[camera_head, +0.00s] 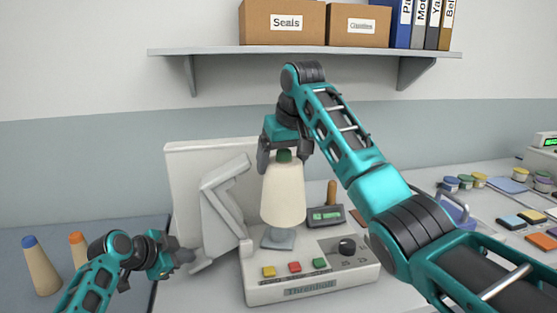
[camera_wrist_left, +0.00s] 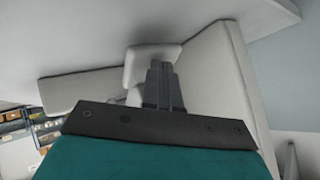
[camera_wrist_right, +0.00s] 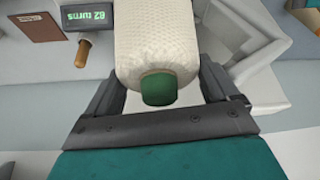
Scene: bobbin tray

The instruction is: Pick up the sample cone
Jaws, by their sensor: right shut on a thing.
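The sample cone (camera_head: 284,196) is a cream yarn cone with a green tip. It stands upright in the head view, at the grey stand (camera_head: 278,238) on the tester; I cannot tell whether its base touches the stand. My right gripper (camera_head: 286,155) comes from above and is shut on the cone near its green end. In the right wrist view the cone (camera_wrist_right: 158,45) lies between the two fingers. My left gripper (camera_head: 188,257) is low at the left, beside the tester's pale arm, empty. Its fingers (camera_wrist_left: 160,85) are together in the left wrist view.
The tester (camera_head: 262,292) has coloured buttons, a black knob and a small display (camera_head: 326,215). A pale panel (camera_head: 185,165) stands behind its folded arm (camera_head: 222,210). Two bare-looking cones (camera_head: 40,268) stand at the left. A shelf (camera_head: 300,51) with boxes hangs above. Small pots and colour tiles lie right.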

